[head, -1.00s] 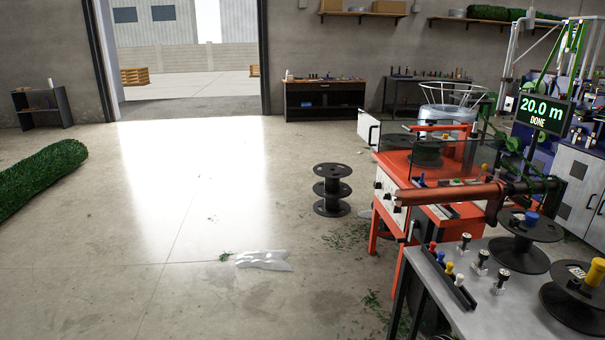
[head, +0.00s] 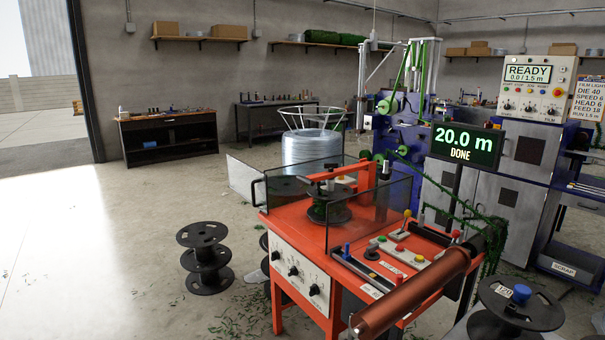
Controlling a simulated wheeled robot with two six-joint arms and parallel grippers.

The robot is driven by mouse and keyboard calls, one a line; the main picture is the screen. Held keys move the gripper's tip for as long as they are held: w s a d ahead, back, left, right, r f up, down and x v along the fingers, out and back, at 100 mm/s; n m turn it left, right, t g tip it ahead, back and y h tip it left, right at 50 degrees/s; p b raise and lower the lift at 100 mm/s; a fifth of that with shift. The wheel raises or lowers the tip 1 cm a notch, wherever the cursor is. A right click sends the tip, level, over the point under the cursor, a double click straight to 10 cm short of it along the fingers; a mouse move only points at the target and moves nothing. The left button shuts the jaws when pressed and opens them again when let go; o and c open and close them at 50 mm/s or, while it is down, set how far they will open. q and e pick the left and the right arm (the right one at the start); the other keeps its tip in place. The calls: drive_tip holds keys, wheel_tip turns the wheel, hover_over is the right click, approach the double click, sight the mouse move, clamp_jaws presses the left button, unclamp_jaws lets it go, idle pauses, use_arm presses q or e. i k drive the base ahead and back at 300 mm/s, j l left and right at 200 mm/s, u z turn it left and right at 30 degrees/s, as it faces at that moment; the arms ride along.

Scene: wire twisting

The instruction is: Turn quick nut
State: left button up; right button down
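No part that I can surely name as the quick nut shows. A black spool (head: 328,208) sits on the orange machine (head: 283,236) behind clear guard panels, under a red arm (head: 333,172); details at its hub are too small to tell. A blue knob (head: 521,293) stands on the hub of another black spool (head: 508,317) at the lower right. Neither of my grippers is in view.
A copper-coloured tube (head: 415,295) slants across the machine's front right. Empty black spools (head: 206,257) stand on the floor at left. A display (head: 465,146) reads 20.0 m DONE. Blue machinery (head: 500,190) stands behind.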

sight(330, 166)
drive_tip(key=i+j+z, duration=0.2)
drive_tip(key=z, duration=0.2)
drive_tip(key=i+j+z, duration=0.2)
drive_tip(key=z, duration=0.2)
drive_tip(key=i+j+z, duration=0.15)
drive_tip(key=j+z, duration=0.65)
drive_tip(key=i+j+z, duration=0.1)
drive_tip(key=j+z, duration=0.3)
